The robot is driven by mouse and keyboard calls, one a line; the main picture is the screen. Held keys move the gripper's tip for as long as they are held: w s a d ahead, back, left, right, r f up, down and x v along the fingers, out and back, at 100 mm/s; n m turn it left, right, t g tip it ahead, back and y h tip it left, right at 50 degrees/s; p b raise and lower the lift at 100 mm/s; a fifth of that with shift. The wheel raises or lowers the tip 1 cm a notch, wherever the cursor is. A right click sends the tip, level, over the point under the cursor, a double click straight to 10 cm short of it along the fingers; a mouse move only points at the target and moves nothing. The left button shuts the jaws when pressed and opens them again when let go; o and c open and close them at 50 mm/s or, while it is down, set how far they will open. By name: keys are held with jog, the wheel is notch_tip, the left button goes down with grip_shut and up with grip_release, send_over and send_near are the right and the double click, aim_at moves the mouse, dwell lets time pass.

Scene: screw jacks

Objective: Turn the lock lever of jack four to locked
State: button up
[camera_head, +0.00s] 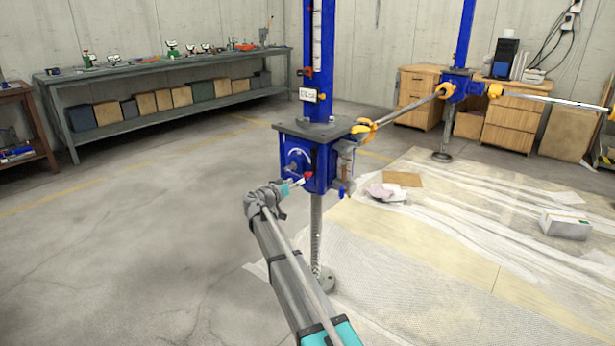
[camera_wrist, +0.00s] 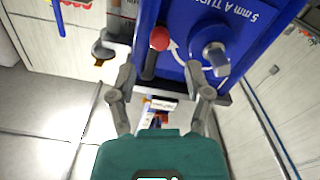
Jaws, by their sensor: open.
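A blue jack (camera_head: 320,166) with a grey top plate stands mid-picture in the head view; its number is not readable. Its lock lever (camera_wrist: 151,64) has a dark shaft and a red knob (camera_wrist: 159,38) in the wrist view. The red knob also shows small in the head view (camera_head: 309,175). My gripper (camera_wrist: 160,70) is open, its fingers pointing at the jack's blue face. The lever lies between the two fingers in the picture, nearer the left one; I cannot tell whether they touch it. I cannot read the lever's lock state.
A grey round shaft end (camera_wrist: 214,58) sticks out beside the lever, close to my right finger, under "5 mm A TURN" lettering. A second blue jack (camera_head: 459,88) stands behind right, with a bar (camera_head: 405,110) running toward it. Plastic sheeting covers the right floor; the left floor is clear.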

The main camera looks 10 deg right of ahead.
aim_at(305, 176)
jog(key=shift+x, duration=3.55)
grip_shut()
